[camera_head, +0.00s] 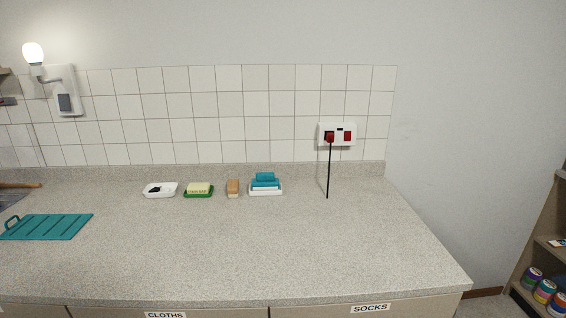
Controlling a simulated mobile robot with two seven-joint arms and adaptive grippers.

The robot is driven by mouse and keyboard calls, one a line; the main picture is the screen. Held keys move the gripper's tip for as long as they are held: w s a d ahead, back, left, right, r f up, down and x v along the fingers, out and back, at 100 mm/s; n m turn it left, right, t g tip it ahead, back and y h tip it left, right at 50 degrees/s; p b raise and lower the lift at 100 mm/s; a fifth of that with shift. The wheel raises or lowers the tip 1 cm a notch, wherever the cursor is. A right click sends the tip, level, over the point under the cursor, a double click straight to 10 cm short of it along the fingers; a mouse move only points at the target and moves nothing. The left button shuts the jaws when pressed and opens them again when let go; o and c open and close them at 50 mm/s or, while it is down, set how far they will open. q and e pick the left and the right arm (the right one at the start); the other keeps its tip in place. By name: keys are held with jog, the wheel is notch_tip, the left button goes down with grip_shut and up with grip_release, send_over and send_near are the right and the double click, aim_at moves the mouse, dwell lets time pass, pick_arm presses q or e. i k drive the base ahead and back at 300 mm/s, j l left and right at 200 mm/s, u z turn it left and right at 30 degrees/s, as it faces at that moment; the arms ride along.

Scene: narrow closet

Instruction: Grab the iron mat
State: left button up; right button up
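A flat teal mat (47,227) with dark parallel grooves lies on the left part of the speckled grey counter (250,245). It has a small upright loop handle at its left end. It looks like the iron mat. Nothing rests on it. Neither of my grippers shows in the head view, so their state and distance from the mat cannot be seen.
Along the back stand a white dish (161,190), a green dish with a yellow block (199,190), a brown brush (233,188) and a teal-and-white stack (265,184). A black cord (328,170) hangs from the wall socket (337,135). The counter's middle and front are clear.

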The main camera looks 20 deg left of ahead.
aim_at(42, 228)
jog(key=k+j, duration=0.1)
jog(key=j, duration=1.85)
jog(key=k, duration=0.05)
